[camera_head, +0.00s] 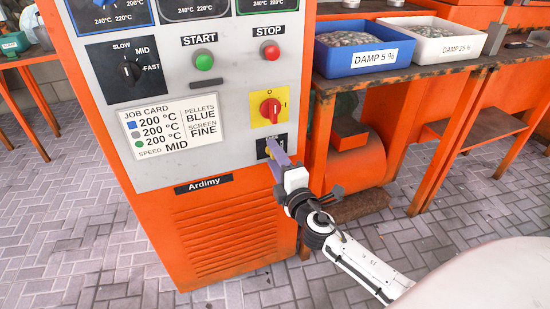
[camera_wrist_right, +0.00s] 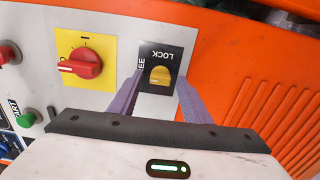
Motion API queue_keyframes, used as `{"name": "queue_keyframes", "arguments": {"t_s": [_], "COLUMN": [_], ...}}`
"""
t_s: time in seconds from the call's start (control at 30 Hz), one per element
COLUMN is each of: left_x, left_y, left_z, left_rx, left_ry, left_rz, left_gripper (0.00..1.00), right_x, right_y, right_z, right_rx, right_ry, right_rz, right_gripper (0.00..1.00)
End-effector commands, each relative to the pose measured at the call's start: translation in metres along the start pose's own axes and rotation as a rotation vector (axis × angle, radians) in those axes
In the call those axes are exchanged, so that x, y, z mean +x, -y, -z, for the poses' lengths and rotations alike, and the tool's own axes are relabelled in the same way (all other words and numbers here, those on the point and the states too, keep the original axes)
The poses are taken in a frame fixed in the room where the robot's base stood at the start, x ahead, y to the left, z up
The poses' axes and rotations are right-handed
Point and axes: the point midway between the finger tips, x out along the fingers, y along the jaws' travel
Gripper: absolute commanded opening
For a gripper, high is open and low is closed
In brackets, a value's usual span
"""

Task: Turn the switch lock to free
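The switch lock is a yellow knob (camera_wrist_right: 160,75) on a black plate (camera_wrist_right: 168,56) lettered "LOCK", with a partly hidden word ending in "EE" beside it. The lettering is upside down in the right wrist view. Which word the knob points at is hard to tell. My right gripper's two purple fingers also show in the right wrist view (camera_wrist_right: 160,92). They are apart, one on each side of the knob, close to the panel. My left gripper is out of view.
A red rotary knob (camera_head: 270,110) on a yellow plate sits just above the lock. Green START (camera_head: 204,61) and red STOP (camera_head: 271,52) buttons are higher up. A job card (camera_head: 174,126) is to the left. A bench with a blue tray (camera_head: 352,67) stands right of the machine.

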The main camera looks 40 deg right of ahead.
Motion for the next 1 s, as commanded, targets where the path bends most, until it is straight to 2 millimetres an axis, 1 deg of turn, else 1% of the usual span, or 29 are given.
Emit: {"name": "queue_keyframes", "arguments": {"t_s": [0.17,0.27,0.37,0.6,0.7,0.83,1.0], "left_x": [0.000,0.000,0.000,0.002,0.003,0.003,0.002], "left_y": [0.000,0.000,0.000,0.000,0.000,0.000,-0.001], "left_z": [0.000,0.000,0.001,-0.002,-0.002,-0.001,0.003], "left_rx": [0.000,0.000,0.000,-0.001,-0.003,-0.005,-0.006], "left_ry": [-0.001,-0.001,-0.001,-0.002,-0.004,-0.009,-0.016], "left_rz": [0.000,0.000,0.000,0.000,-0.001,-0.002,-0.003], "left_gripper": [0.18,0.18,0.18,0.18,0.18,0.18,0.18], "right_x": [-0.001,-0.008,-0.023,-0.071,-0.087,-0.099,-0.103], "right_y": [0.000,0.001,0.002,0.003,0.002,0.001,0.000], "right_z": [0.000,0.000,0.001,0.000,0.000,0.000,0.000], "right_rx": [0.001,0.002,0.004,0.003,0.002,0.002,0.001], "right_ry": [0.000,-0.001,-0.001,0.000,0.000,0.000,0.000], "right_rz": [0.000,0.002,0.003,0.004,0.003,0.001,0.000], "right_gripper": [0.44,0.44,0.44,0.44,0.44,0.44,0.44]}}
